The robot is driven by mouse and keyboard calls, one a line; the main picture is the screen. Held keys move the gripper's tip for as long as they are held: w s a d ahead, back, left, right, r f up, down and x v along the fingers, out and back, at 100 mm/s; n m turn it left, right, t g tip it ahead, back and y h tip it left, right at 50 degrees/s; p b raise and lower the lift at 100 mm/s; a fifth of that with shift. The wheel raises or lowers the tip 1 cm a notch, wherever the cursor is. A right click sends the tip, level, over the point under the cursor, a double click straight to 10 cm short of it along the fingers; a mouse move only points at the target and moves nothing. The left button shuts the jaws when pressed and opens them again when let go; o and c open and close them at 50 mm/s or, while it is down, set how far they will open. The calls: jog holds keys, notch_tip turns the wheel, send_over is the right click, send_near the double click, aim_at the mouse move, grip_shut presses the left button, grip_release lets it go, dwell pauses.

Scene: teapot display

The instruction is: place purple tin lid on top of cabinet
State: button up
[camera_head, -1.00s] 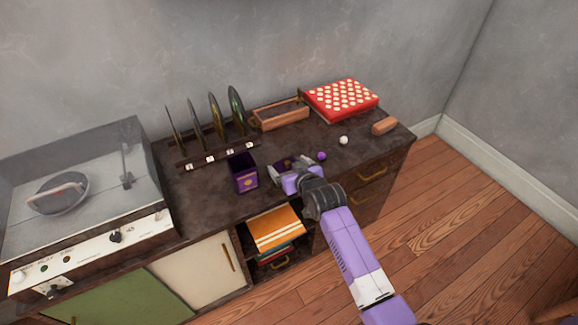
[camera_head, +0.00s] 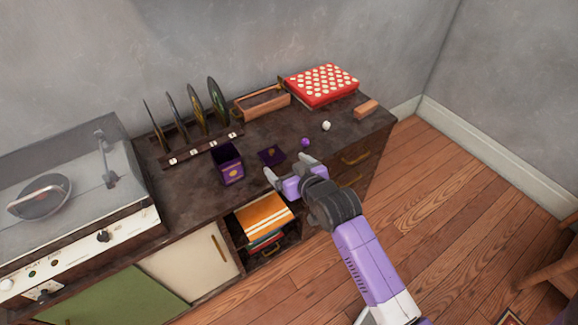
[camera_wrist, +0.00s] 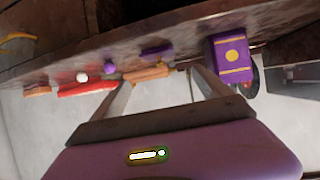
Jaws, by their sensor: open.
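The purple tin lid (camera_head: 271,155) lies flat on the dark cabinet top (camera_head: 190,197), to the right of the open purple tin (camera_head: 229,163). The lid also shows in the wrist view (camera_wrist: 156,51), beyond my fingers. My gripper (camera_head: 288,167) is open and empty at the cabinet's front edge, just in front of the lid and apart from it. In the wrist view the open fingers (camera_wrist: 160,88) point toward the cabinet top. The tin stands upright in the wrist view (camera_wrist: 231,57), to the right of the lid.
A purple ball (camera_head: 305,142) and a white ball (camera_head: 326,126) lie right of the lid. A record rack (camera_head: 200,150), wooden tray (camera_head: 262,113), red dotted box (camera_head: 320,85) and wooden block (camera_head: 366,109) stand behind. A turntable (camera_head: 75,210) fills the left. An open compartment holds books (camera_head: 263,217).

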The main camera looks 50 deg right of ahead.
jog(key=s+a+n+t+y, duration=0.1)
jog(key=s+a+n+y, duration=0.1)
jog(key=s+a, duration=1.15)
jog(key=s+a+r+n+t+y, duration=0.1)
jog(key=s+a+r, duration=0.2)
jog(key=s+r, duration=0.2)
jog(key=s+a+r+n+t+y, duration=0.1)
jog(key=s+a+r, duration=0.3)
jog(key=s, duration=0.8)
jog(key=shift+s+r+y, duration=0.2)
jog(key=shift+r+y, duration=0.3)
jog(key=shift+r, duration=0.25)
